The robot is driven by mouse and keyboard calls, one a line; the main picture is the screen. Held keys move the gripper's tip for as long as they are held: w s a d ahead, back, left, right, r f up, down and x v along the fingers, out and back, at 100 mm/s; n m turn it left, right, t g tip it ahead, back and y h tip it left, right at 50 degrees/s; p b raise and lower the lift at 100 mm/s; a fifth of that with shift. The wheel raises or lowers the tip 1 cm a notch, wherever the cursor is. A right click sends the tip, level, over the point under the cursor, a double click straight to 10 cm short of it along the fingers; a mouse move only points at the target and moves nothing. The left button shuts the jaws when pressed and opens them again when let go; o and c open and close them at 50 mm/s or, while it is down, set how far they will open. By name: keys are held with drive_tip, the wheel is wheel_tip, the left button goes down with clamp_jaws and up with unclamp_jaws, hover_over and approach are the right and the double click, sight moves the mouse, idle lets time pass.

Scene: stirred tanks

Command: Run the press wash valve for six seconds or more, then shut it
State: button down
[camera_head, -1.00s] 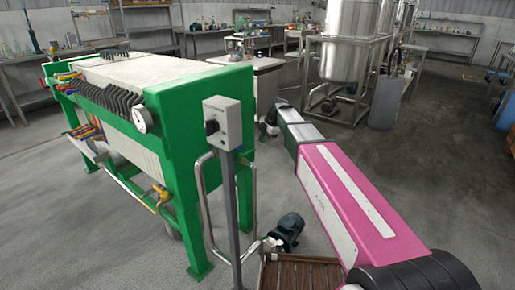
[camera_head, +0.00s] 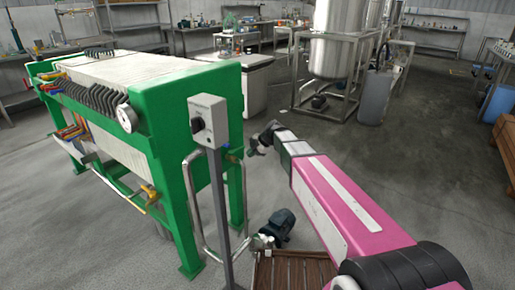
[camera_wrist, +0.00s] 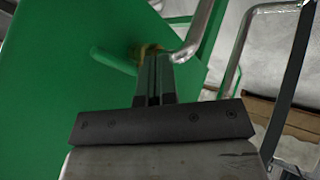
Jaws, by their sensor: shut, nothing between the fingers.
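The filter press has a green end frame (camera_head: 165,120). A small valve fitting (camera_head: 228,150) sits on its near end, beside a bent steel pipe. In the wrist view a brass-coloured valve body (camera_wrist: 148,48) joins the steel pipe (camera_wrist: 195,35), and a green lever handle (camera_wrist: 112,60) sticks out to the left. My gripper (camera_head: 250,149) is just right of the green frame in the head view. In the wrist view its fingers (camera_wrist: 155,68) are shut and empty, their tips in front of the valve body. I cannot tell whether they touch it.
A grey post with a switch box (camera_head: 208,122) stands before the press. A dark motor pump (camera_head: 276,228) and a slatted wooden platform (camera_head: 290,270) are on the floor. Steel tanks (camera_head: 338,45) stand behind.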

sight(244, 147)
drive_tip(key=shift+w+a+r, duration=0.2)
drive_tip(key=shift+w+a, duration=1.2)
drive_tip(key=shift+a, duration=0.2)
drive_tip(key=shift+w+a+n+g, duration=0.25)
drive_tip(key=shift+w+n+g, duration=0.25)
drive_tip(key=shift+w+n, duration=0.2)
drive_tip(key=shift+w+a, duration=0.15)
drive_tip(key=shift+w, duration=0.05)
drive_tip(key=shift+s, duration=0.1)
